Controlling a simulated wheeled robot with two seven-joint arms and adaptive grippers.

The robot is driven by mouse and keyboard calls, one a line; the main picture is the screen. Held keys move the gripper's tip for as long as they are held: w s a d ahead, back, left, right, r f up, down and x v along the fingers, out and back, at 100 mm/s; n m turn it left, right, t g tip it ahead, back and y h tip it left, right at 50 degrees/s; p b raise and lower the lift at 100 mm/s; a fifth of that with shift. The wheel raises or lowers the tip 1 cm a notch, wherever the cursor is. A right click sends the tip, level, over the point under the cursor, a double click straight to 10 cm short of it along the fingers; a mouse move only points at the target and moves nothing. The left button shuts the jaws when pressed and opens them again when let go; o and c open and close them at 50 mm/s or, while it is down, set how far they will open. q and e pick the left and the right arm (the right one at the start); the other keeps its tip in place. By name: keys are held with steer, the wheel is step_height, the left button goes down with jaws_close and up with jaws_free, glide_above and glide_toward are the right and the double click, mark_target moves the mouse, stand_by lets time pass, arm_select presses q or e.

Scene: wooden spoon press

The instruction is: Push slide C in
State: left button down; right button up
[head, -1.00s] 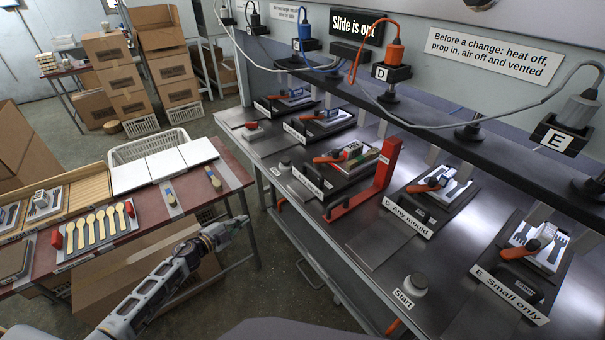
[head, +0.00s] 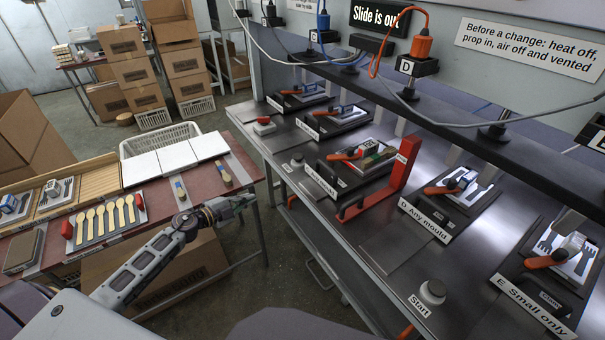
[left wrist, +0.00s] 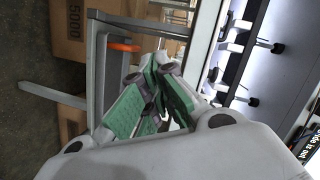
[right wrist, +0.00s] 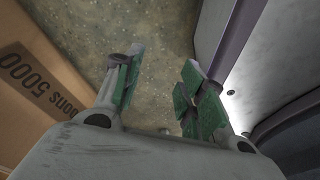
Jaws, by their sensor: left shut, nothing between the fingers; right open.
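Slide C (head: 371,157) is the middle station on the bench, pulled out toward the front, with a mould and an orange-handled clamp on it. Its front label (head: 320,181) is partly hidden by a black handle. A red prop (head: 402,165) stands upright just right of it, its foot reaching forward. My left gripper (head: 244,203) is over the gap between the red table and the bench, left of slide C and apart from it. In the left wrist view its green-padded fingers (left wrist: 160,65) are together and empty. My right gripper (right wrist: 162,65) is open and empty above the floor.
A "Slide is out" sign (head: 379,17) hangs above the bench. Slide D (head: 459,185) and slide E (head: 566,258) lie to the right. A Start button (head: 432,290) is at the front edge. The red table (head: 150,196) holds spoons and white boards. A carton (right wrist: 40,90) is beside my right gripper.

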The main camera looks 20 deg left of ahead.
mark_target(310, 171)
arm_select(q)
steer(key=s+d+r+m+g+h, duration=0.1)
steer(key=d+r+m, duration=0.3)
steer(key=r, duration=0.3)
steer(key=s+d+r+m+g+h+b, duration=0.1)
steer(key=d+r+m, duration=0.2)
steer(key=d+r, duration=0.2)
steer(key=shift+s+d+r+m+h, duration=0.15)
steer(key=shift+s+r+m+h, duration=0.2)
steer(key=shift+r, duration=0.55)
arm_select(e)
steer(key=shift+w+a, duration=0.35)
steer(key=shift+w, duration=0.25)
steer(key=shift+w+a, duration=0.35)
steer(key=shift+w, duration=0.2)
arm_select(q)
steer(key=shift+w+d, duration=0.1)
steer(key=shift+w, duration=0.05)
arm_select(e)
steer(key=shift+s, duration=0.25)
arm_select(q)
steer(key=shift+w, duration=0.1)
arm_select(e)
steer(key=shift+f, duration=0.1)
